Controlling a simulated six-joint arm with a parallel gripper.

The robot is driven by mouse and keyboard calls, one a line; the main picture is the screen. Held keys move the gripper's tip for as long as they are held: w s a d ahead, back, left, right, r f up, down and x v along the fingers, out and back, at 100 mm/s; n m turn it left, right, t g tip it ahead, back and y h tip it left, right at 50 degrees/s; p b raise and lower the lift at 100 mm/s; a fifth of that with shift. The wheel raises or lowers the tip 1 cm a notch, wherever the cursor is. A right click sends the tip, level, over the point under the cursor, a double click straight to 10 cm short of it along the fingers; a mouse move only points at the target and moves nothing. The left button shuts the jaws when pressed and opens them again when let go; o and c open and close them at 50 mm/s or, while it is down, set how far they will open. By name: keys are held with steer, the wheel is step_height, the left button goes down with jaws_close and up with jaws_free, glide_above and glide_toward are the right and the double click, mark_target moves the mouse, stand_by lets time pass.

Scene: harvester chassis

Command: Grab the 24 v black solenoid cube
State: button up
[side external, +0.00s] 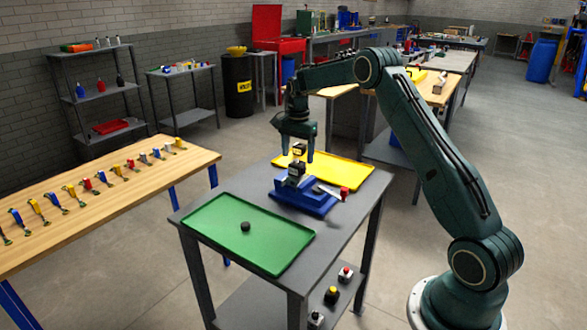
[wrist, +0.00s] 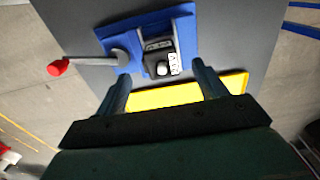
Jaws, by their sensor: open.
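A black cube (wrist: 158,47) with a white label and a light round top sits in a blue vise (wrist: 115,45) in the wrist view. In the side view a dark block (side external: 296,170) shows on the blue vise (side external: 305,202). A second small dark and yellow block (side external: 299,149) appears above it, between my fingers in the picture; I cannot tell whether it is between them in depth. My gripper (side external: 298,157) is open above the vise area. In the wrist view my gripper's fingers (wrist: 163,78) are spread, with the cube beyond their tips.
The vise's lever ends in a red knob (side external: 344,190). A yellow tray (side external: 345,174) lies behind the vise, and a green tray (side external: 275,236) with a small black round piece (side external: 245,226) lies in front. A wooden bench (side external: 70,210) with several coloured parts stands at left.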

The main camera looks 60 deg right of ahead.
mark_target(298, 163)
steer(key=shift+f, duration=2.35)
steer(key=shift+c, duration=0.4)
steer(key=shift+r, duration=0.1)
steer(key=c, duration=1.1)
